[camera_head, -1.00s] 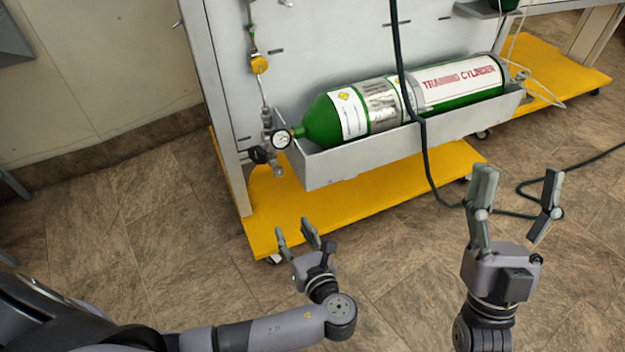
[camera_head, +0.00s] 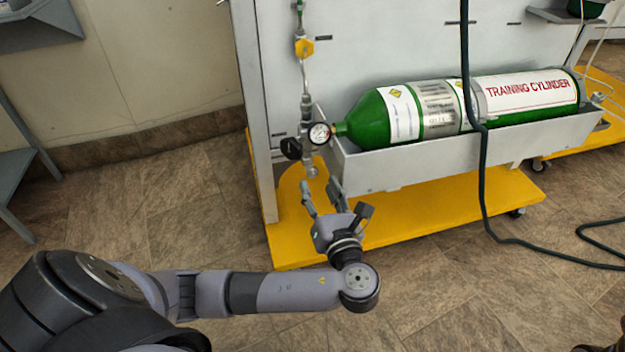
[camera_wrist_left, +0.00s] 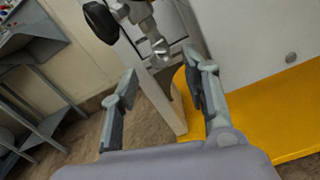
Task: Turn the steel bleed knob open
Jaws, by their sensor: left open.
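The steel bleed knob (camera_head: 312,172) is a small silver fitting at the bottom end of the vertical pipe line, below the gauge. In the left wrist view the knob (camera_wrist_left: 160,50) shows ahead, in the gap between the fingertips. My left gripper (camera_head: 320,190) is open and empty, just below the knob, with its fingers pointing up toward it. In the left wrist view the fingers (camera_wrist_left: 161,72) stand apart on either side, short of the knob, and no contact shows. My right gripper is not in view.
A round gauge (camera_head: 319,133) and a black knob (camera_head: 291,148) sit just above. The green cylinder (camera_head: 372,122) lies in a grey trough (camera_head: 400,172) to the right. A yellow base (camera_head: 440,205) lies below. A dark hose (camera_head: 481,170) hangs in front.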

